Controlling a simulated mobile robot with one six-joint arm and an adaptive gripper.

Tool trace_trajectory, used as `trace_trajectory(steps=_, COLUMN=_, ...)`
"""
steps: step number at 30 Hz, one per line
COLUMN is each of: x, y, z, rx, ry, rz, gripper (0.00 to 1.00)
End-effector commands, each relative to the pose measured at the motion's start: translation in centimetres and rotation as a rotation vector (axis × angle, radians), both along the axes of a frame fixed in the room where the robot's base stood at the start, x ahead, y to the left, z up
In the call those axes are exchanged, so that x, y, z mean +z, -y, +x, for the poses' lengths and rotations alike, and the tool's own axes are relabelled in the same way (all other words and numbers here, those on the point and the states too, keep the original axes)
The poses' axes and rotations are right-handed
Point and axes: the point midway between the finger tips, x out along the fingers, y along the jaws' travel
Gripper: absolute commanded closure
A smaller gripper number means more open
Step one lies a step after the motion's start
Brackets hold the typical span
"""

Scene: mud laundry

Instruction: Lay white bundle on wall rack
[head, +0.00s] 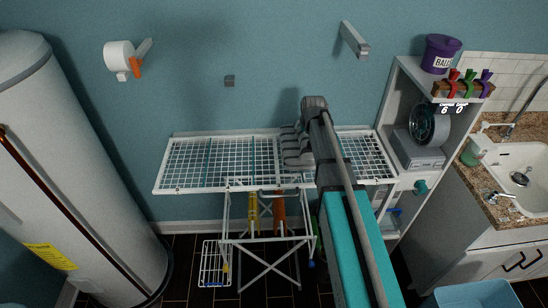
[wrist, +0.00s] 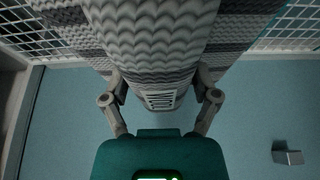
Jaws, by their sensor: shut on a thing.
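The white bundle (wrist: 155,38) looks pale grey-white and knitted and fills the upper middle of the wrist view. My gripper (wrist: 160,98) is shut on it, with one finger at each side. The white wire wall rack (head: 210,165) runs along the wall in the head view, and its mesh shows at both upper corners of the wrist view. Grey-and-white striped cloth (head: 293,150) shows at the rack beside my arm. My arm hides the gripper and much of the bundle in the head view. I cannot tell whether the bundle touches the rack.
A folding drying stand (head: 268,240) is below the rack. A white water heater (head: 75,170) stands left; a shelf unit (head: 395,110) with a purple tub (head: 441,53) stands right. Wall brackets (head: 354,40) stick out above. The rack's left part is bare.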

Motion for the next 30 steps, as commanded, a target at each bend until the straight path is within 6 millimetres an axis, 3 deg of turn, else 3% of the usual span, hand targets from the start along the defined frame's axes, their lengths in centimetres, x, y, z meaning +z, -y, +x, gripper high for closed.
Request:
trace_trajectory(steps=18, x=6.4, y=-2.4, z=-12.2, rx=-0.001, ry=0.001, rz=0.000, gripper=0.83)
trace_trajectory(steps=24, x=7.0, y=-2.7, z=-13.7, rx=-0.002, ry=0.001, rz=0.000, gripper=0.83)
trace_trajectory(steps=30, x=6.9, y=-2.7, z=-13.8, rx=-0.002, ry=0.001, rz=0.000, gripper=0.83)
